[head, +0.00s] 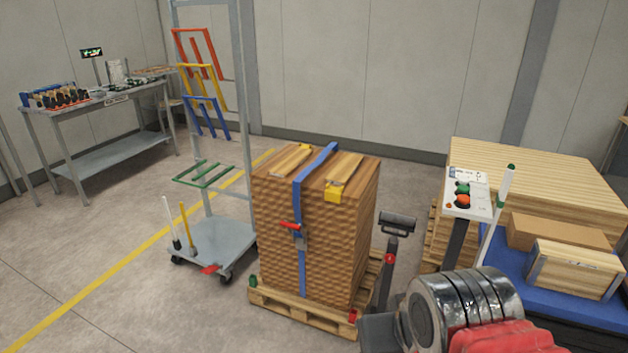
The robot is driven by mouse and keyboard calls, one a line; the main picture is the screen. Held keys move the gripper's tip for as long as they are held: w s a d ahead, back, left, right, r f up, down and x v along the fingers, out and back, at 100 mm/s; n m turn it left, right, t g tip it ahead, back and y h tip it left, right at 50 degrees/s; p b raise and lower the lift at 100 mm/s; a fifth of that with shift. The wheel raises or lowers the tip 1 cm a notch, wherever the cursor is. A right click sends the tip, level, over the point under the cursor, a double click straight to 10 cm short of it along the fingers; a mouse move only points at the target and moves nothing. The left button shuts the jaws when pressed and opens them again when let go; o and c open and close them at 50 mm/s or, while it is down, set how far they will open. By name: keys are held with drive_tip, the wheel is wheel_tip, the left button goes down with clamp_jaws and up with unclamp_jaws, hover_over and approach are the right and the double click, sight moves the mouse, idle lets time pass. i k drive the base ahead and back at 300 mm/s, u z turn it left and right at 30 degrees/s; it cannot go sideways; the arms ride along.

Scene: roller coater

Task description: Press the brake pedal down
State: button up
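A small red pedal (209,269) sticks out low at the front edge of a grey wheeled trolley (222,247); I take it to be the brake pedal. It lies close to the floor between the front casters, and its exact tilt is too small to tell. My arm comes in at the bottom right.
A strapped wood stack (338,230) on a pallet (300,307) stands right of the trolley. A white brush and yellow-handled tool stand on the trolley's left. A control panel (467,193) and board stack (530,165) are at right. Floor left and in front of the trolley is clear.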

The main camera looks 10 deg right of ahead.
sight(211, 269)
drive_tip(key=u, duration=0.05)
drive_tip(key=i, duration=1)
drive_tip(key=z, duration=0.05)
